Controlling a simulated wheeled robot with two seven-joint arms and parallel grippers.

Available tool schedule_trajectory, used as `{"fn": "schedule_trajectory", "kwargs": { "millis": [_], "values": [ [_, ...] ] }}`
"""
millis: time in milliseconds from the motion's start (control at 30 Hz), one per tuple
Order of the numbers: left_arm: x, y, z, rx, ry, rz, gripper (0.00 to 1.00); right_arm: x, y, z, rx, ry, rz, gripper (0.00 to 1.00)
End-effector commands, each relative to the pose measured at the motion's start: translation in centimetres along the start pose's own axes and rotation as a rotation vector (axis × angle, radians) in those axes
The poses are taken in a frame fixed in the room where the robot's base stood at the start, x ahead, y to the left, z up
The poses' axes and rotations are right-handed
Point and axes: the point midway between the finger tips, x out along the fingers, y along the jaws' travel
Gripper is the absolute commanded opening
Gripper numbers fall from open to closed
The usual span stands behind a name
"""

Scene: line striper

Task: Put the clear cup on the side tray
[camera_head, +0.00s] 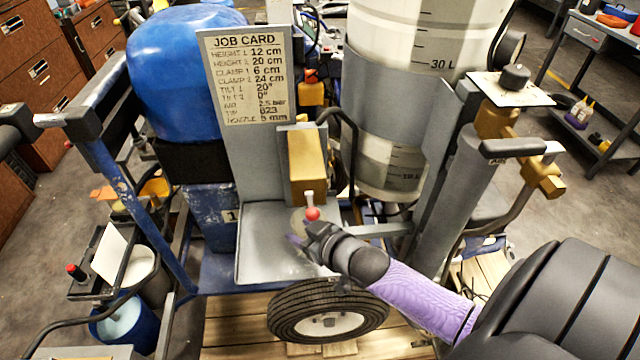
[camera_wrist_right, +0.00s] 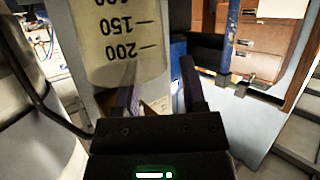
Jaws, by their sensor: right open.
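The clear cup (camera_wrist_right: 118,35) shows in the right wrist view, with dark marks at 150 and 200 that read upside down there. It lies beyond the fingertips, offset to the left of the gap. In the head view I cannot make out its outline around my gripper. My right gripper (camera_head: 300,243) is open over the grey plate (camera_head: 258,262); its two purple fingers also show in the wrist view (camera_wrist_right: 160,80), with nothing clearly between them. A dark tray (camera_head: 82,288) on the cart's left side appears to be the side tray. My left gripper is not in view.
A red knob (camera_head: 312,214) stands close to my right gripper, below a tan block (camera_head: 308,168). The job card (camera_head: 245,75) rises behind the plate. A white card (camera_head: 108,254) and a red-capped item (camera_head: 76,272) occupy the dark tray. A blue bucket (camera_head: 125,325) stands below.

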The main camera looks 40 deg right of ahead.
Motion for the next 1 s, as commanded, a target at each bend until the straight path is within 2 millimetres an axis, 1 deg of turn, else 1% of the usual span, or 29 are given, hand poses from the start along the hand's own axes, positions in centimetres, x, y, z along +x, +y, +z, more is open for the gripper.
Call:
{"fn": "schedule_trajectory", "kwargs": {
  "millis": [33,100,300,400,533,667,700,733,767,800,867,900,967,1000],
  "values": [
    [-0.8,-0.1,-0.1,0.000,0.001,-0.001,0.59,-1.2,0.0,-0.3,0.000,-0.002,0.000,0.53],
    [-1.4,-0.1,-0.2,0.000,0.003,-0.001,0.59,-2.8,0.0,-0.3,0.000,-0.003,-0.001,0.53],
    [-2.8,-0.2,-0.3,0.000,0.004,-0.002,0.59,-7.4,0.0,-0.3,-0.002,-0.003,0.000,0.53],
    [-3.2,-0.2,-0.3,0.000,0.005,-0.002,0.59,-9.2,0.0,-0.2,-0.001,-0.004,0.000,0.53],
    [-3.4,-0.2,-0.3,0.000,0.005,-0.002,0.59,-10.4,0.0,-0.1,-0.001,-0.002,0.001,0.53],
    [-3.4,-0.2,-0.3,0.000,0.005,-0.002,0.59,-10.5,0.1,0.1,-0.001,-0.005,0.003,0.53],
    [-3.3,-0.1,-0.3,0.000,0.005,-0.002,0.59,-10.4,0.2,1.0,0.002,-0.027,0.012,0.53],
    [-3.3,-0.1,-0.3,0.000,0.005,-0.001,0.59,-10.2,0.4,2.4,0.005,-0.060,0.025,0.53],
    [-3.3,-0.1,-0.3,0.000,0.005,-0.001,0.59,-10.1,0.6,4.3,0.008,-0.107,0.042,0.53],
    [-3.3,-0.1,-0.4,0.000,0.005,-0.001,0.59,-10.0,0.8,7.8,0.011,-0.193,0.067,0.53],
    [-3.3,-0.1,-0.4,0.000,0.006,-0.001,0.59,-10.5,0.2,14.2,0.018,-0.361,0.094,0.53],
    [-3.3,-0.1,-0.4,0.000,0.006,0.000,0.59,-11.3,-0.8,18.5,0.018,-0.479,0.098,0.53],
    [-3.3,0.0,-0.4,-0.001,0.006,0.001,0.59,-13.2,-3.1,24.2,0.010,-0.654,0.080,0.53],
    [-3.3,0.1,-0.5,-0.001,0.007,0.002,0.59,-14.7,-4.8,27.3,0.002,-0.760,0.057,0.53]
  ]
}}
